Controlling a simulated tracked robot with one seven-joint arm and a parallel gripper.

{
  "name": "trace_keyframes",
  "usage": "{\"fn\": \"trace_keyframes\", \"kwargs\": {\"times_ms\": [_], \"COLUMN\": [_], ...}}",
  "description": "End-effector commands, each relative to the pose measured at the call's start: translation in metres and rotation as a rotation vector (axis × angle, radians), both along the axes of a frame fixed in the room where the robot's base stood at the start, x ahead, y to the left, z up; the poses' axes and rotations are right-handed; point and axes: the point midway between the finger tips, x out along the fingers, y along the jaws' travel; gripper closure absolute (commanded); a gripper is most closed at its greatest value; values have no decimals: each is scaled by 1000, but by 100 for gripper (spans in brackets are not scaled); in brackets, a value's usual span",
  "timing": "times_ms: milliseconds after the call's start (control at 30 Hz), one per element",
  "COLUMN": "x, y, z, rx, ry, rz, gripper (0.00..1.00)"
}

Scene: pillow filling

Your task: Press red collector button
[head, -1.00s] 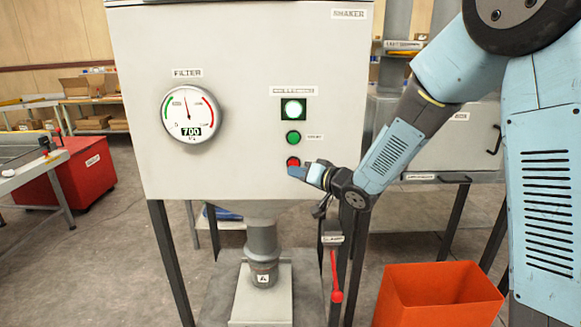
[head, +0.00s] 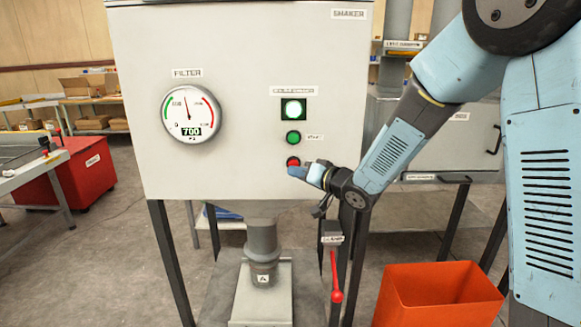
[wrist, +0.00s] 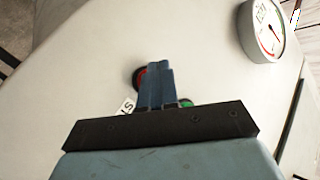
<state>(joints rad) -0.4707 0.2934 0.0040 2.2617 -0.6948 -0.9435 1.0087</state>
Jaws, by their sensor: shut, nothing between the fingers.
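The red button (head: 293,161) is on the front of the grey shaker cabinet (head: 240,110), below a green button (head: 293,138) and a lit square indicator (head: 293,109). My gripper (head: 300,171) is shut and empty, with its blue fingertips at the lower edge of the red button. In the wrist view the shut fingers (wrist: 155,85) overlap the red button (wrist: 138,77) and hide part of it. I cannot tell whether the tips touch or press it. The green button (wrist: 188,103) is partly hidden behind the gripper mount.
A round filter gauge (head: 191,112) on the cabinet reads 700. A red-handled lever (head: 336,285) stands below the cabinet, beside the outlet pipe (head: 262,242). An orange bin (head: 437,297) sits on the floor at the right. A red container (head: 85,172) is at the left.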

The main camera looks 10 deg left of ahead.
Motion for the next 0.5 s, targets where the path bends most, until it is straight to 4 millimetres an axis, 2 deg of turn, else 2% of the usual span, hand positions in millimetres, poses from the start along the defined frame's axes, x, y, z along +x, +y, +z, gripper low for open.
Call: {"fn": "trace_keyframes", "kwargs": {"times_ms": [500], "x": [10], "y": [2], "z": [1], "rx": [0], "ry": [0], "rz": [0], "gripper": [100]}}
